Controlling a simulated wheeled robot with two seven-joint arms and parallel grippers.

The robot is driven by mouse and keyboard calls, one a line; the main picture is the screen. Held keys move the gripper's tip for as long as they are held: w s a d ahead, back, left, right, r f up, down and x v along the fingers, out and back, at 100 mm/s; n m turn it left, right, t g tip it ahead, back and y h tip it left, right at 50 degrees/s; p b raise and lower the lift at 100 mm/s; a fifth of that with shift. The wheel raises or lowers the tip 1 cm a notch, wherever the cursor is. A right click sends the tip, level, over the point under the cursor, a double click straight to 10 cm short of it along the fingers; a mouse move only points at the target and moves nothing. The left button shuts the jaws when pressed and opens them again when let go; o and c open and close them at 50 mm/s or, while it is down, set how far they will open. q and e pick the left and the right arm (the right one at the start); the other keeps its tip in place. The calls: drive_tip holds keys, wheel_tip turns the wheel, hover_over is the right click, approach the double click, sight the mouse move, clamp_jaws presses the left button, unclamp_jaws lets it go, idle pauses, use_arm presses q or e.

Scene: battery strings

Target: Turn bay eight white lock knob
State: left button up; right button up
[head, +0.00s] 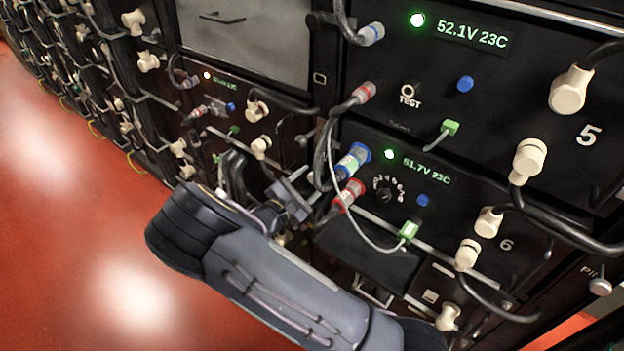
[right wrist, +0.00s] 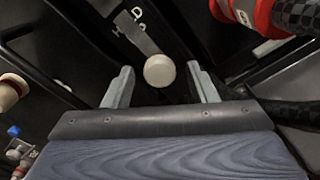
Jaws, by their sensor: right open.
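In the right wrist view a round white knob (right wrist: 159,71) sits on a dark panel, with a grey strip and partly readable lettering just above it. My right gripper (right wrist: 161,84) is open, with one finger on each side of the knob and a visible gap on both sides. In the head view my right gripper (head: 291,198) is at the rack front, left of the bay marked 6. The knob between its fingers cannot be clearly made out there, and no number 8 is readable. My left gripper is not in view.
A red connector (right wrist: 242,12) with a braided cable is at the upper right of the wrist view. In the head view, blue (head: 352,160) and red (head: 347,194) cable plugs and a looping grey cable (head: 350,235) are close to the gripper. The red floor (head: 60,240) is clear.

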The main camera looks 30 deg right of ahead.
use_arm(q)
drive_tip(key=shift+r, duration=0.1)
use_arm(e)
drive_tip(key=v, duration=0.6)
drive_tip(key=shift+a, duration=0.15)
